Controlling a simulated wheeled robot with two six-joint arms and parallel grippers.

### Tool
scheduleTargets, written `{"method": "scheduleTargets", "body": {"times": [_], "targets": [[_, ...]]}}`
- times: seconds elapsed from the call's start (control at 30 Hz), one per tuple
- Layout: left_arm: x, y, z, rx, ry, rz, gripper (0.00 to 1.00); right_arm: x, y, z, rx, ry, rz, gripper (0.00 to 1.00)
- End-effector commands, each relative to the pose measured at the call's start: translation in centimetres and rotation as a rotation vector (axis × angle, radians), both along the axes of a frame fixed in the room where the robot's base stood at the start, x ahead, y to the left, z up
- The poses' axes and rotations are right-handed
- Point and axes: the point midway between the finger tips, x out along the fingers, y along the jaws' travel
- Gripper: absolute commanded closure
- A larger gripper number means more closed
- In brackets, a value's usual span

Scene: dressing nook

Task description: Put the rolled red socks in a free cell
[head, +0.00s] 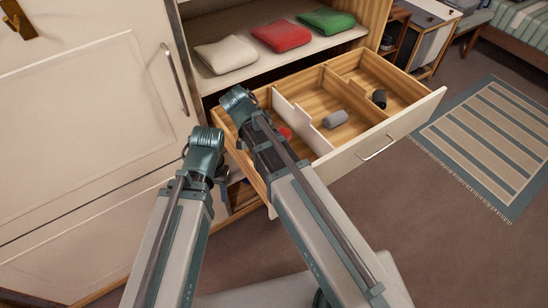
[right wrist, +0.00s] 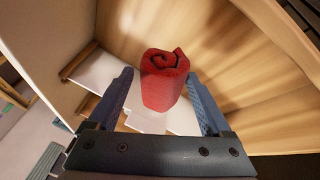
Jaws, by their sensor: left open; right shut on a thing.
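The rolled red socks (right wrist: 163,88) sit upright between the two fingers of my right gripper (right wrist: 160,76), which is shut on them. In the head view only a small red part of the socks (head: 285,133) shows beside my right arm, at the left part of the open drawer (head: 345,160). I cannot tell whether they touch the drawer floor. Rolled grey socks (head: 336,118) lie in the middle cell. Rolled black socks (head: 379,98) lie in the right cell. My left gripper (head: 221,171) is open, left of the drawer, its fingers mostly hidden.
Folded cream (head: 226,54), red (head: 281,35) and green (head: 327,21) cloths lie on the shelf above the drawer. A closed white cabinet door (head: 95,110) stands at left. A striped rug (head: 490,140) lies on the floor at right. Wooden and white dividers split the drawer.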

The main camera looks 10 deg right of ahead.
Motion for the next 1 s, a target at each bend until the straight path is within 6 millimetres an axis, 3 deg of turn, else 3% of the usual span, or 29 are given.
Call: {"method": "scheduleTargets", "body": {"times": [0.03,0.37,0.67,1.0], "targets": [[0.0,0.0,-1.6,0.0,0.0,0.0,0.5,0.0,0.0,-1.6,0.0,0.0,0.0,0.7],[0.0,0.0,-2.4,0.0,0.0,0.0,0.5,0.0,0.0,-2.4,0.0,0.0,0.0,0.7],[0.0,0.0,-5.9,0.0,0.0,-0.001,0.5,0.0,0.0,-5.9,0.0,0.0,0.0,0.7],[0.0,0.0,-5.8,0.0,0.0,-0.001,0.5,0.0,0.0,-5.8,0.0,0.0,0.0,0.7]]}}
